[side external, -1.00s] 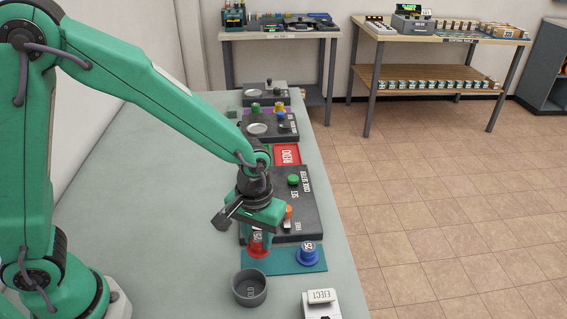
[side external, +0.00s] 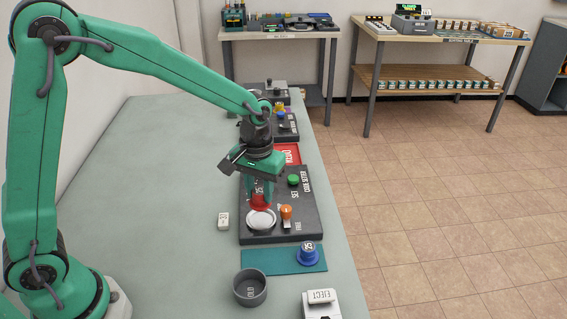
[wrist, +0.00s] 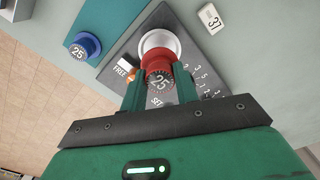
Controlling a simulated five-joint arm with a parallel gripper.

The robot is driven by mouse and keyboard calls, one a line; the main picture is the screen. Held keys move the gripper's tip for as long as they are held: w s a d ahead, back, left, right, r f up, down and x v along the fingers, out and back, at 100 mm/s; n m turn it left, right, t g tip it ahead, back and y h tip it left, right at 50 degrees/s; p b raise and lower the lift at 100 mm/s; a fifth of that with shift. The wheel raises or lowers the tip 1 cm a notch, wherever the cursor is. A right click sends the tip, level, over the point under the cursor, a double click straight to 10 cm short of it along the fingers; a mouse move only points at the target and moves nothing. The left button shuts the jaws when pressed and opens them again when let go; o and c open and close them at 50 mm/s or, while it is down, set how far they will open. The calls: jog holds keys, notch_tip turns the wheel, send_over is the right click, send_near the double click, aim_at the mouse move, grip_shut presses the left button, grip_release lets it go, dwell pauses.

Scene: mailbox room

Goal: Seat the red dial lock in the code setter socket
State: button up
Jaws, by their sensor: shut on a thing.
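In the wrist view the red dial lock (wrist: 159,82) sits between the two fingers. The code setter (side external: 300,205) is a dark panel with a round, pale metal socket (side external: 261,220). The red lock is above the panel, just behind the socket in the side view. In the wrist view the socket (wrist: 158,41) shows just beyond the lock, partly covered by it. A gap between lock and panel is hard to judge.
An orange lever (side external: 286,212) marked FREE stands right beside the socket. A green button (side external: 293,180) is on the panel. A blue dial lock (side external: 308,252) stands on a teal mat (side external: 262,262). A grey cup (side external: 250,290) and a white tag (side external: 223,221) are nearby.

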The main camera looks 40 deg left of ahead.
aim_at(260, 206)
jog(key=shift+f, duration=0.1)
jog(key=shift+f, duration=2)
jog(key=shift+f, duration=0.7)
dwell(0.5)
jog(key=o, duration=1.3)
jog(key=shift+r, duration=0.2)
jog(key=shift+r, duration=2.75)
jog(key=shift+r, duration=0.1)
